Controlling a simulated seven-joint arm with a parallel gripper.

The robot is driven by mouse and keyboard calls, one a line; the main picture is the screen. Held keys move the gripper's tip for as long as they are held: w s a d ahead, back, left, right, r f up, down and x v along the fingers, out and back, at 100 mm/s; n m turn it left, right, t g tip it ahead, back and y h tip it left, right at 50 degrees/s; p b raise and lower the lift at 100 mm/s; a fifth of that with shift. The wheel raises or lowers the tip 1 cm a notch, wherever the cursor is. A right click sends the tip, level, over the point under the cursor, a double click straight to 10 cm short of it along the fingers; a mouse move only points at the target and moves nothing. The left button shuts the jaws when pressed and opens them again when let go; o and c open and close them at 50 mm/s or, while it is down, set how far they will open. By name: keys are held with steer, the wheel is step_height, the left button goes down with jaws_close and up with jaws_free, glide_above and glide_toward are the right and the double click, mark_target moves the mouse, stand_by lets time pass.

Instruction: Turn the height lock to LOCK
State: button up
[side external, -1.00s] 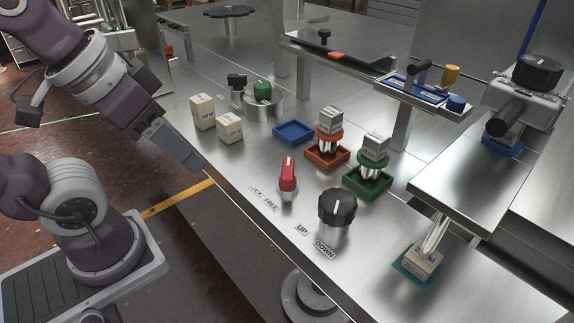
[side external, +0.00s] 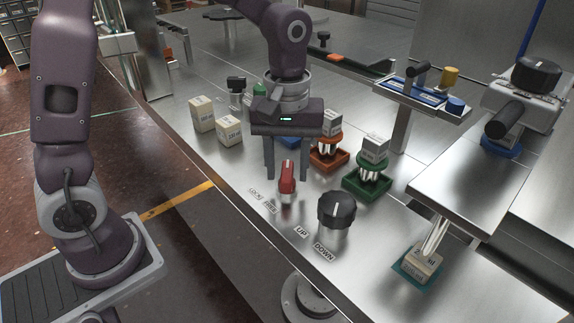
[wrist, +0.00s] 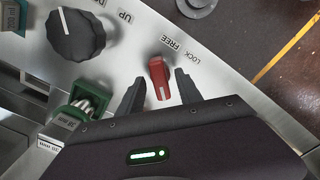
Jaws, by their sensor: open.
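The height lock is a small red lever knob (side external: 287,178) with a white line, near the front edge of the steel table. The labels LOCK (side external: 255,194) and FREE (side external: 270,207) lie in front of it. In the wrist view the red knob (wrist: 159,78) shows between my fingertips, its white line on the end facing my gripper; which label it indicates I cannot tell. My gripper (side external: 287,177) is open, pointing down, fingers to either side of the knob with gaps. Whether the tips reach its height is unclear.
A black UP/DOWN knob (side external: 337,209) stands close to the right. Orange (side external: 322,163) and green (side external: 352,187) trays with held boxes are behind. Two cream boxes (side external: 229,131) stand at left. My gripper partly hides a blue tray (side external: 290,142).

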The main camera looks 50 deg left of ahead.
steer(key=shift+f, duration=0.1)
steer(key=shift+c, duration=0.4)
jaws_close()
steer(key=m, duration=1.3)
steer(key=shift+m, duration=2.4)
